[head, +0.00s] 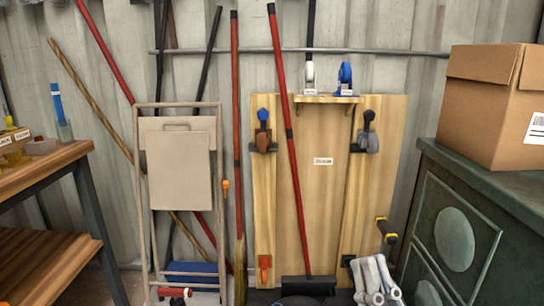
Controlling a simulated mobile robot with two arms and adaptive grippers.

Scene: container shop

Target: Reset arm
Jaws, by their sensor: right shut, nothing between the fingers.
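My right gripper (374,277) shows at the bottom, right of the middle, as pale grey links close together. It is shut with nothing held. It is in front of the lower right part of the wooden tool board, and I cannot tell how far from it. My left gripper is not in view.
A wooden board with clamps (322,200) leans on the corrugated wall. Long-handled tools and a folded beige frame (180,175) stand left of it. A green cabinet (480,200) with a cardboard box (490,110) stands right. A wooden workbench (40,175) is at left.

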